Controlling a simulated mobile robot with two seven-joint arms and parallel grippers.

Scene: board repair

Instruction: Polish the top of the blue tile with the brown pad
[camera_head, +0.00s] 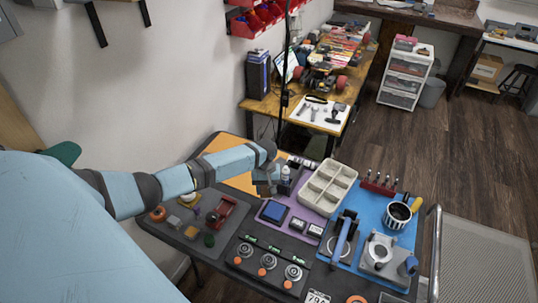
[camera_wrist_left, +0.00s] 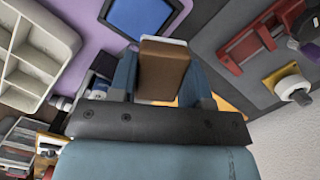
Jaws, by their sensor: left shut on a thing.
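The blue tile (camera_head: 273,211) lies in a dark frame on the purple part of the workbench. It also shows at the top of the left wrist view (camera_wrist_left: 140,14), with its upper edge cut off. My left gripper (camera_head: 266,188) is behind the tile in the head view, a little apart from it. The left wrist view shows its fingers (camera_wrist_left: 160,80) shut on the brown pad (camera_wrist_left: 163,72), which has a pale edge. In the head view I cannot make out the pad clearly. The pad's end overlaps the tile frame in the wrist picture; contact cannot be told. My right gripper is not in view.
A cream compartment tray (camera_head: 327,187) stands right of the gripper, beside a small bottle (camera_head: 286,173). A red clamp-like tool (camera_head: 221,213) is at the left. A row of round knobs (camera_head: 268,263) sits in front. A blue-handled tool (camera_head: 341,238) stands at the right.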

